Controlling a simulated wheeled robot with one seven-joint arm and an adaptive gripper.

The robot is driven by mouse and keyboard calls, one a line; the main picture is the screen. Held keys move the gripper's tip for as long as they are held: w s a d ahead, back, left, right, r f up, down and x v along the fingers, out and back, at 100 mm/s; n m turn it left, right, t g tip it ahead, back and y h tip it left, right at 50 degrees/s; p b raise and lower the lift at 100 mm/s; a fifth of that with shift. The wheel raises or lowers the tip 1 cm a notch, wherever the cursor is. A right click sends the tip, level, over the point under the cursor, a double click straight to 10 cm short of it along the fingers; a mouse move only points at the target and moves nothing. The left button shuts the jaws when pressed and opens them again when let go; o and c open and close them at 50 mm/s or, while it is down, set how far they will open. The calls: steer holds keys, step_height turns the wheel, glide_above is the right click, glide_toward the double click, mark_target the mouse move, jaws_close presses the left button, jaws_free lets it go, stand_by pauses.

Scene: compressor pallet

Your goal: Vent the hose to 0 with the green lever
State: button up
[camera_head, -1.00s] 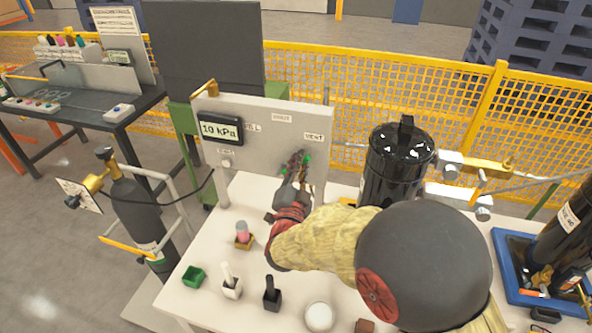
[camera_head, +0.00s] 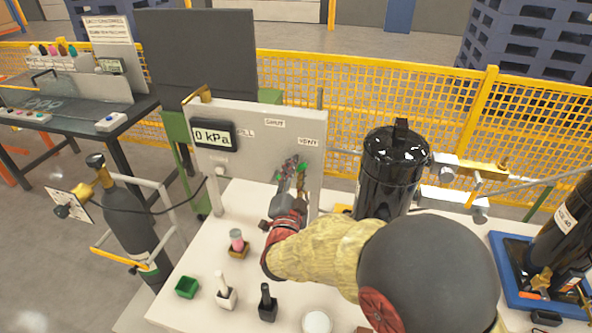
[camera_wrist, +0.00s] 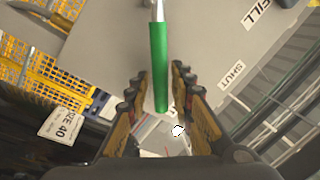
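The grey panel (camera_head: 235,165) stands upright on the white table, with the labels SHUT (camera_head: 274,123) and VENT (camera_head: 308,142) on it. Its display (camera_head: 213,136) reads 0 kPa. My gripper (camera_head: 292,168) is in front of the panel, just below the VENT label, and mostly hides the lever there. In the wrist view the green lever (camera_wrist: 159,66) lies between the two fingers of my gripper (camera_wrist: 160,78), with a narrow gap on each side. The fingers are apart and do not appear to press on it. FILL and SHUT labels show to the right.
A black cylinder (camera_head: 393,172) stands right of the panel. A grey gas bottle (camera_head: 130,217) with a hose is at left. Small holders and a green box (camera_head: 187,287) stand on the table front. A blue tray (camera_head: 510,273) lies at right.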

steer(key=shift+o, duration=0.6)
steer(key=shift+s, duration=0.1)
steer(key=v, duration=1.1)
steer(key=shift+s, duration=0.4)
steer(key=shift+a+f, duration=0.1)
